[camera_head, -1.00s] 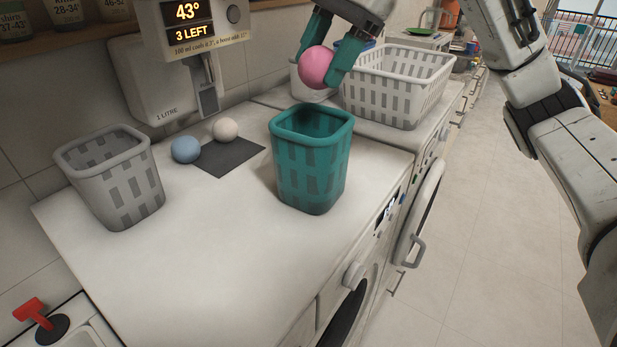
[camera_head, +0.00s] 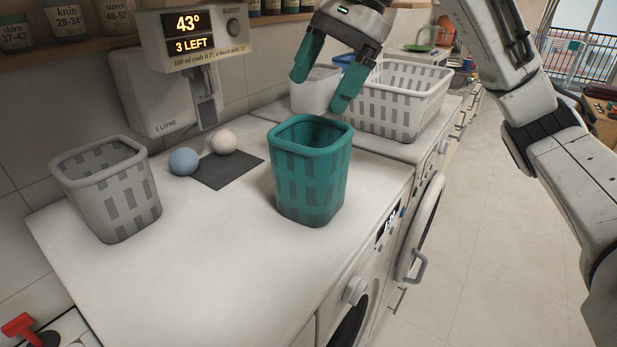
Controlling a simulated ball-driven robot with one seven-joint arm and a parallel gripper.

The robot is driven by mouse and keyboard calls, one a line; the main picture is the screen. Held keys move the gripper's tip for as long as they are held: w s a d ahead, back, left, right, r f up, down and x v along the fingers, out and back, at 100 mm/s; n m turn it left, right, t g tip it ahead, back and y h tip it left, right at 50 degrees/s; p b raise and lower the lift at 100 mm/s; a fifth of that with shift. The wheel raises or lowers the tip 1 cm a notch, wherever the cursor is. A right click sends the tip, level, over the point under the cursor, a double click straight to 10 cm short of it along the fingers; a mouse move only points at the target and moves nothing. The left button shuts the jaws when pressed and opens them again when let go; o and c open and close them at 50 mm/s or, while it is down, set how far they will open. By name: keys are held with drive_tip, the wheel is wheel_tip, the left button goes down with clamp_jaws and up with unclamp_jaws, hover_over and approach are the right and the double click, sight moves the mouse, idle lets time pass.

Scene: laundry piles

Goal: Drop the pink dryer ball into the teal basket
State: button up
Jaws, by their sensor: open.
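The teal basket (camera_head: 311,182) stands upright on the white machine top, with slotted sides and an open top. My gripper (camera_head: 320,97) is above the basket's back rim, with its two teal fingers spread apart and nothing between them. The pink dryer ball is not visible now. The basket's front wall hides most of its inside, so I cannot see whether the ball lies in there.
A grey basket (camera_head: 110,193) stands at the left. A blue ball (camera_head: 184,161) and a white ball (camera_head: 223,141) sit by a dark mat (camera_head: 228,171). A large white basket (camera_head: 398,105) and a smaller pale container (camera_head: 313,92) stand behind. The front counter is clear.

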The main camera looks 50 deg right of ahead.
drive_tip(key=v, duration=1)
drive_tip(key=shift+s+d+r+b, duration=0.2)
drive_tip(key=shift+r+b, duration=0.15)
